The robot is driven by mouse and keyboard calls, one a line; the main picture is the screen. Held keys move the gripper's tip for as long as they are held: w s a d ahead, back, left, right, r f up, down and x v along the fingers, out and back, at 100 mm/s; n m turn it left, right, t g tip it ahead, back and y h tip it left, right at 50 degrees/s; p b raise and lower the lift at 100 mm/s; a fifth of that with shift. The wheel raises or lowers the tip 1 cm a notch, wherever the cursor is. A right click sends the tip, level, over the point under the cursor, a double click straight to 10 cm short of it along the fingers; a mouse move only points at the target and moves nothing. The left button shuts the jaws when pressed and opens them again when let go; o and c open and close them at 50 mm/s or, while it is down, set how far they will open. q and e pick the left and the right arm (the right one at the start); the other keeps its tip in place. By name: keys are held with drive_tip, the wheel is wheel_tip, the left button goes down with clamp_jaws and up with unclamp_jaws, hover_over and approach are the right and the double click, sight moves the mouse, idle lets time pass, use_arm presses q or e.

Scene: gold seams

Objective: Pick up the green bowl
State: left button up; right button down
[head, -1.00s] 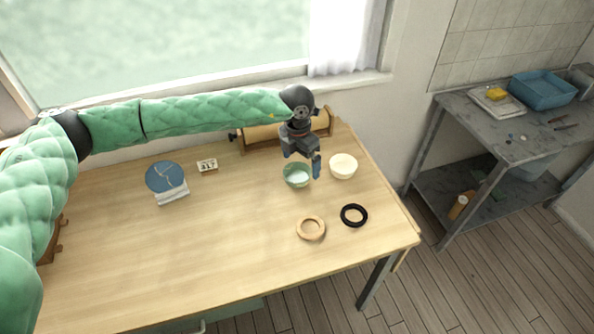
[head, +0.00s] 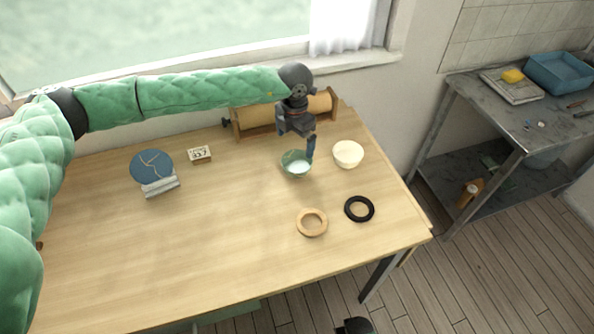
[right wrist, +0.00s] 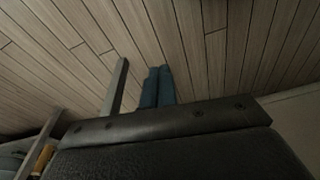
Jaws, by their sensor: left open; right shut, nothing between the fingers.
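The green bowl (head: 296,170) stands upright on the wooden table (head: 220,240), toward its back right, with a pale inside. My left gripper (head: 299,146) is open and points down just above and behind the bowl. One blue finger shows near the bowl's far right rim. The other finger is mostly hidden, and I cannot tell whether either touches the rim. My right gripper shows in the right wrist view (right wrist: 157,87), its blue fingers together and empty, over the floor and away from the bowl.
A cream bowl (head: 348,154) stands close to the right of the green one. A tan ring (head: 301,229) and a black ring (head: 349,214) lie in front. A blue plate (head: 151,167) and number block (head: 199,154) are left. The front-left tabletop is clear.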

use_arm(q)
drive_tip(key=b, duration=0.3)
hover_over(297, 168)
drive_tip(key=f, duration=0.4)
drive_tip(key=shift+a+f, duration=0.15)
drive_tip(key=shift+a, duration=0.2)
drive_tip(key=shift+s, duration=0.1)
use_arm(e)
wheel_tip(297, 168, up, 12)
drive_tip(key=w+a, duration=0.1)
drive_tip(key=a, duration=0.1)
use_arm(q)
drive_tip(key=shift+d+f+p, duration=0.1)
drive_tip(key=shift+f+p, duration=0.2)
drive_tip(key=shift+f, duration=1)
drive_tip(key=f+p, duration=0.2)
drive_tip(key=f, duration=0.1)
drive_tip(key=f+p, duration=0.1)
drive_tip(key=shift+d+f, duration=0.15)
drive_tip(key=shift+d, duration=0.1)
drive_tip(key=shift+f, duration=0.45)
use_arm(e)
wheel_tip(297, 168, down, 13)
drive_tip(key=s+d, duration=0.2)
drive_tip(key=shift+s+d, duration=0.3)
drive_tip(key=shift+s, duration=0.05)
use_arm(q)
drive_tip(key=shift+c, duration=0.4)
drive_tip(key=c, duration=0.9)
